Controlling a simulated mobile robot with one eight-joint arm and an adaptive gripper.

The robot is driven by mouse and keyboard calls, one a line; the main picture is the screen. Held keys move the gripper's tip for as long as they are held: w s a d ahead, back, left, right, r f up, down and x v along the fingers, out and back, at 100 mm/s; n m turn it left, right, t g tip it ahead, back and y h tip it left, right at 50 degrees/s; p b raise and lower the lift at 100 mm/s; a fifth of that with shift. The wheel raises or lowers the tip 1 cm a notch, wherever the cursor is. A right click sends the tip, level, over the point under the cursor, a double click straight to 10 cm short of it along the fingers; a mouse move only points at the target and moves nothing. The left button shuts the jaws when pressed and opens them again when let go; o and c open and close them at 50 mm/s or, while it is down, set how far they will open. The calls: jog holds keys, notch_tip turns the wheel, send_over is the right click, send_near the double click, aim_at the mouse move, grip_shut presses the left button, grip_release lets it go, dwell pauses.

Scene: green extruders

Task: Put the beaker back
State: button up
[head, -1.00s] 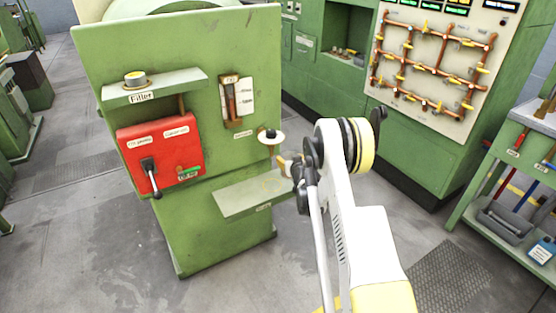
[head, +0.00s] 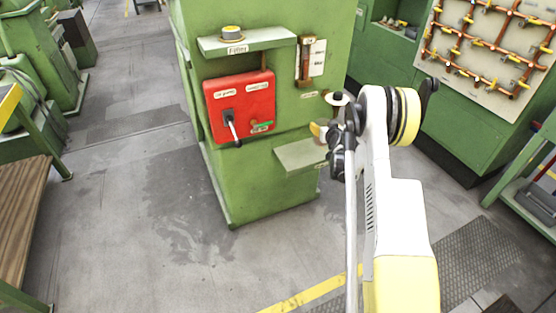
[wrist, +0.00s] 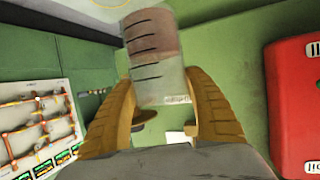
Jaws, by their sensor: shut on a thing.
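The beaker (wrist: 155,75) is a clear cylinder with dark measuring lines and a brownish tint in its upper part in the wrist view. My gripper (wrist: 165,100) is shut on it, with a yellow finger on each side. In the head view my gripper (head: 320,131) is in front of the green machine, close to its lower shelf (head: 300,154); the beaker cannot be made out there. A pale surface (wrist: 100,10) with a faint yellow ring shows beyond the beaker at the top of the wrist view.
A red control box (head: 240,104) with a lever is on the machine front, left of my gripper. Above it, a filter shelf (head: 247,41) holds a small round item. A pipe panel (head: 487,55) stands at the right. Open grey floor (head: 160,190) lies to the left.

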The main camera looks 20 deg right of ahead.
jog(key=shift+w+a+f+b, duration=1.1)
jog(key=shift+a+f, duration=0.45)
jog(key=shift+f, duration=0.3)
jog(key=shift+w+a+f+b, duration=1.1)
jog(key=shift+a+f, duration=0.4)
jog(key=shift+f, duration=0.3)
jog(key=shift+w+a+f+b, duration=1.1)
jog(key=shift+a+f, duration=0.45)
jog(key=shift+f, duration=0.3)
jog(key=shift+f, duration=0.2)
jog(key=o, duration=1.3)
jog(key=shift+o, duration=0.2)
